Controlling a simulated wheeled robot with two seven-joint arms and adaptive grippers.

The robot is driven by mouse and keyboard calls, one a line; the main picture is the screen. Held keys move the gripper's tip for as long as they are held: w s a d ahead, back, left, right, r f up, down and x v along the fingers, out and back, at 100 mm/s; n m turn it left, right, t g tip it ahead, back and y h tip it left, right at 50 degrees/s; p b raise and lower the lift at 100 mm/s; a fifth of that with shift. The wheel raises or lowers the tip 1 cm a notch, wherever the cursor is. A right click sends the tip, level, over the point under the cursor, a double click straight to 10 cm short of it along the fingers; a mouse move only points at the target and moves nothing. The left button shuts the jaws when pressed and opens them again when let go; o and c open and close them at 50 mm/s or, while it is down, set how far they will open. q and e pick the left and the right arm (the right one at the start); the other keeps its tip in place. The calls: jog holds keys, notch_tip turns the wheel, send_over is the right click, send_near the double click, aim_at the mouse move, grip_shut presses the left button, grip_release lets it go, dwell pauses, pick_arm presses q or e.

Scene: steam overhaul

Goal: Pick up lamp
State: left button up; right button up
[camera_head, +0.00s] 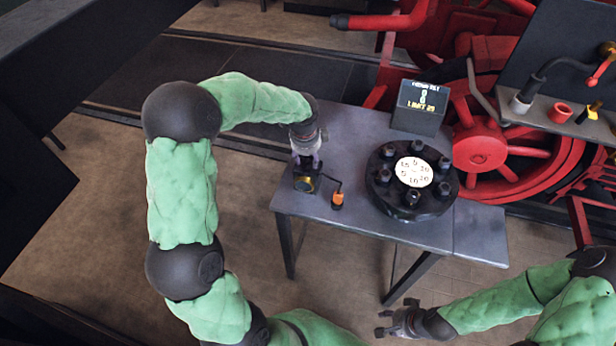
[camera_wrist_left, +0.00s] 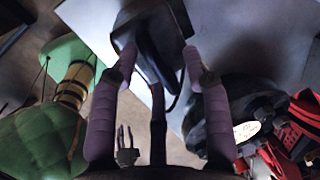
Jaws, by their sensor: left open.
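The lamp (camera_head: 306,184) is a small dark box with a yellowish round front, standing near the left edge of the grey table (camera_head: 290,202). My left gripper (camera_head: 307,163) points down at it from above. In the left wrist view the lamp (camera_wrist_left: 150,28) is a dark shape between and beyond the spread purple fingers of my left gripper (camera_wrist_left: 160,62), which is open. Whether any finger touches the lamp cannot be told. My right gripper (camera_head: 392,322) is low in front of the table, its fingers apart and empty.
A thin dark wire runs from beside the lamp to an orange-and-black piece (camera_head: 338,198). A dark round fixture (camera_head: 385,205) with several bolts and a white dial stands to the right. A small display (camera_head: 419,107) is behind it. Red machinery (camera_head: 483,145) lies beyond the table.

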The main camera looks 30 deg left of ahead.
pick_arm(q)
jog(key=shift+w+f, duration=0.1)
jog(key=shift+f, duration=0.4)
grip_shut()
jog(key=shift+r, duration=0.1)
jog(key=shift+r, duration=0.1)
